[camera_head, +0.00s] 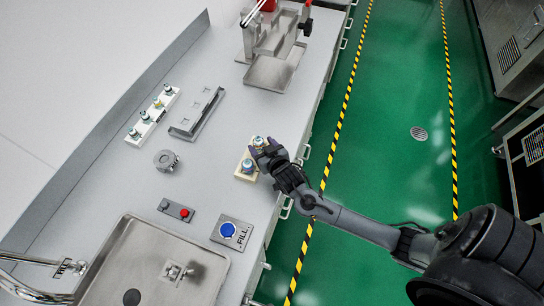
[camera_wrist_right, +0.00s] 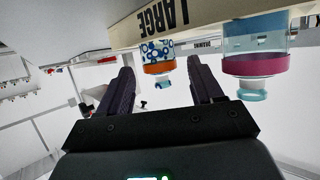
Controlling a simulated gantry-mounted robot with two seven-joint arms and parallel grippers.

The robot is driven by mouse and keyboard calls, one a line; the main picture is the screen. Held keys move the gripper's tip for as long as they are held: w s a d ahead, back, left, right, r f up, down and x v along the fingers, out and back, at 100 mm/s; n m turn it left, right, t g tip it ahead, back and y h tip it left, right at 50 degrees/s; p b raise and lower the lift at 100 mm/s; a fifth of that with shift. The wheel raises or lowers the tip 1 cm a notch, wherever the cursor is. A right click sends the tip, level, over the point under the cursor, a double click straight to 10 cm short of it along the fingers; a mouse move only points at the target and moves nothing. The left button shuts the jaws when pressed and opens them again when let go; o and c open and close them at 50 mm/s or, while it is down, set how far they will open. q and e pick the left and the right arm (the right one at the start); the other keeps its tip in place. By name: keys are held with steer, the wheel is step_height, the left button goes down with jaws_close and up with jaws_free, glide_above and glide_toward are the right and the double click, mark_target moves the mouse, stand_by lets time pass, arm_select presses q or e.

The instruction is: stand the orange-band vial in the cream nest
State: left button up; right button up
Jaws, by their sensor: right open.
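The orange-band vial (camera_wrist_right: 159,58) has a blue circle pattern and shows between the open fingers of my right gripper (camera_wrist_right: 160,70) in the right wrist view, where the scene appears inverted. It stands at a cream block (camera_wrist_right: 120,27) lettered LARGE; how its base sits is not clear. In the head view the cream block (camera_head: 240,175) lies near the counter's right edge, with a vial (camera_head: 259,141) at its far end beside my right gripper (camera_head: 264,152). A magenta-band vial (camera_wrist_right: 256,62) stands at the same block. My left gripper is not in view.
A pale rack (camera_head: 134,141) with several vials stands to the left, beside a grey tray (camera_head: 197,113). A round grey fixture (camera_head: 166,160), a button box (camera_head: 176,210), a blue FILL button (camera_head: 228,230) and a sink (camera_head: 150,265) occupy the counter.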

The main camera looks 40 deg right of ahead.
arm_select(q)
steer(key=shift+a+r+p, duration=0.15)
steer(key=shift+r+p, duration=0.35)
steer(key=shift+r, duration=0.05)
arm_select(e)
steer(key=s+a+g+y, duration=0.1)
steer(key=s+a, duration=0.2)
steer(key=s, duration=0.2)
steer(key=s+a+r+n+g+y, duration=0.1)
steer(key=s+a, duration=0.1)
steer(key=s, duration=0.3)
steer(key=s+a+r+n+g+y, duration=0.1)
steer(key=s+a+g, duration=0.1)
steer(key=s, duration=0.3)
steer(key=shift+s+a, duration=0.1)
steer(key=shift+a, duration=0.75)
steer(key=s+a+n+g, duration=0.1)
steer(key=s+g, duration=0.1)
steer(key=s, duration=0.3)
steer(key=s+a+n+g+y, duration=0.1)
steer(key=s+n+g, duration=0.1)
steer(key=s, duration=0.3)
steer(key=shift+a+r+g, duration=0.15)
steer(key=shift+r+g, duration=0.15)
steer(key=shift+g, duration=0.4)
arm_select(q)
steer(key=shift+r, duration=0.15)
arm_select(e)
steer(key=shift+r, duration=0.15)
